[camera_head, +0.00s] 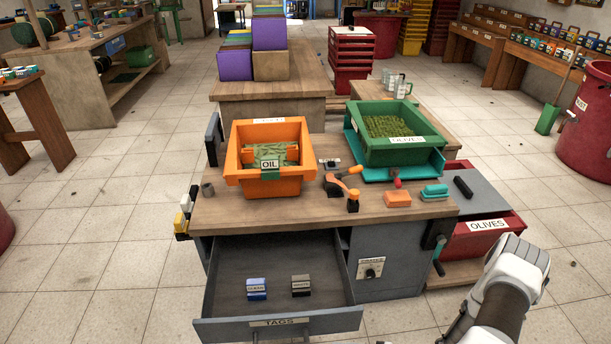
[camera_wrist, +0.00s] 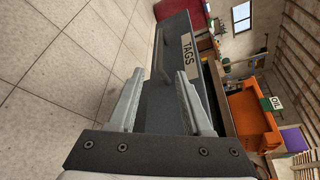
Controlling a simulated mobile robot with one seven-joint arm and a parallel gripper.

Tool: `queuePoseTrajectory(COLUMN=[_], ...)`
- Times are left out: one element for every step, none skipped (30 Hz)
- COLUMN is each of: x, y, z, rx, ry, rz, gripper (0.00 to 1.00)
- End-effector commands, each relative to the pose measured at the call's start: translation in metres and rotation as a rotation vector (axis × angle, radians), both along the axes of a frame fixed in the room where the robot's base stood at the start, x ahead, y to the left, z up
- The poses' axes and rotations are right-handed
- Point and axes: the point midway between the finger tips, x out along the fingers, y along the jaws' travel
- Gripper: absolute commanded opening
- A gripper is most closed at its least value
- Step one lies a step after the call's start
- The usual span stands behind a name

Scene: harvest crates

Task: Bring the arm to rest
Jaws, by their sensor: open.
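My arm (camera_head: 510,275) reaches in at the lower right of the head view, bent downward, and its end is out of that frame. In the wrist view my gripper (camera_wrist: 157,74) is open, with its two fingers apart and nothing held between them. The grey drawer front with the TAGS label (camera_wrist: 188,51) lies just beyond the fingertips; I cannot tell whether they touch it. In the head view the TAGS drawer (camera_head: 280,327) is pulled open. A blue tag block (camera_head: 256,289) and a dark grey tag block (camera_head: 301,285) lie inside it.
The workbench (camera_head: 300,212) carries an orange OIL crate (camera_head: 270,188), a green OLIVES crate (camera_head: 405,152) on a teal tray, and small tools. A red OLIVES crate (camera_head: 460,241) stands at its right. Tiled floor (camera_head: 90,270) is free to the left.

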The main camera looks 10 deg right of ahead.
Motion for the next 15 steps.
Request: queuePoseTrajectory(x=[0.000, 0.001, 0.002, 0.003, 0.005, 0.008, 0.011, 0.013, 0.017, 0.020, 0.022, 0.025, 0.028, 0.030, 0.032], y=[0.000, -0.001, -0.002, -0.003, -0.005, -0.008, -0.010, -0.012, -0.015, -0.017, -0.019, -0.021, -0.022, -0.024, -0.025], z=[0.001, 0.002, 0.004, 0.007, 0.011, 0.018, 0.024, 0.030, 0.040, 0.048, 0.056, 0.067, 0.075, 0.083, 0.094], rx=[-0.001, -0.003, -0.008, -0.013, -0.021, -0.033, -0.044, -0.056, -0.076, -0.093, -0.109, -0.131, -0.149, -0.165, -0.190], ry=[0.000, -0.001, -0.002, -0.003, -0.005, -0.007, -0.007, -0.009, -0.010, -0.012, -0.011, -0.012, -0.014, -0.013, -0.014], rz=[0.002, 0.006, 0.013, 0.022, 0.034, 0.053, 0.071, 0.093, 0.120, 0.146, 0.167, 0.199, 0.222, 0.243, 0.273], gripper=[0.49, 0.49, 0.49, 0.49, 0.49, 0.49, 0.49, 0.49, 0.49, 0.49, 0.49, 0.49, 0.49, 0.49, 0.49])
